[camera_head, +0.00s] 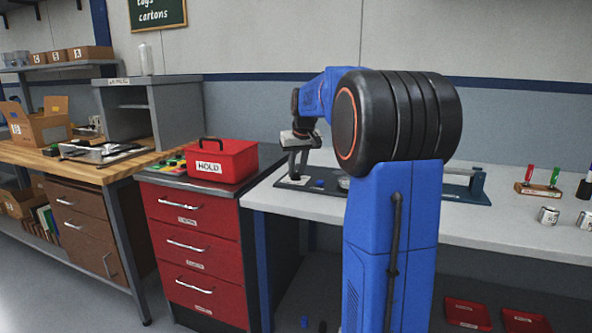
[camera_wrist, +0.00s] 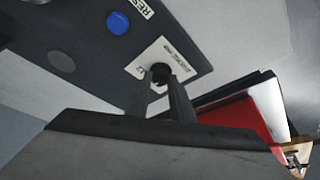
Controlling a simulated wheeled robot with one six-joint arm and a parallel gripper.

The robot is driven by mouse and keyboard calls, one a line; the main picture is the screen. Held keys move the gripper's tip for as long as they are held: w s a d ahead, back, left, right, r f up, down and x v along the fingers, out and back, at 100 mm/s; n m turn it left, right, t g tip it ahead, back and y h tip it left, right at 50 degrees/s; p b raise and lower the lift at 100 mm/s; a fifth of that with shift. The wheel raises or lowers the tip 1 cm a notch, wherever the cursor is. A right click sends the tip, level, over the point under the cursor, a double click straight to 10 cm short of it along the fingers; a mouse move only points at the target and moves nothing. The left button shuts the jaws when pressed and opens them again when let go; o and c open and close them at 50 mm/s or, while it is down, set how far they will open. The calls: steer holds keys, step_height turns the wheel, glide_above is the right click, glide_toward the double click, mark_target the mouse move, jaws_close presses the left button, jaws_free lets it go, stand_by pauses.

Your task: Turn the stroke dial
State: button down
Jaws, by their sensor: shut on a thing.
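A small black dial (camera_wrist: 160,72) stands on a white label plate (camera_wrist: 148,58) on a dark panel (camera_wrist: 85,45) in the wrist view. The print on the plate is too small to read surely. My gripper (camera_wrist: 164,82) is shut on the dial, one finger on each side. In the head view my gripper (camera_head: 296,176) reaches down to the left end of the dark panel (camera_head: 335,191). The dial itself cannot be made out there.
A blue button (camera_wrist: 118,23) sits near the dial, beside a label starting "RES"; it also shows in the head view (camera_head: 319,183). A red HOLD box (camera_head: 222,165) stands left on a red drawer cabinet (camera_head: 195,235). Cans (camera_head: 548,215) stand far right.

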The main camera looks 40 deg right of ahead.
steer(key=shift+n, duration=0.6)
steer(key=c, duration=1.6)
jaws_free()
steer(key=shift+o, duration=0.2)
steer(key=shift+r, duration=0.1)
steer(key=d+v, duration=0.1)
steer(key=v, duration=1.6)
steer(key=shift+r, duration=0.2)
steer(key=shift+s+a, duration=0.1)
steer(key=shift+a, duration=0.05)
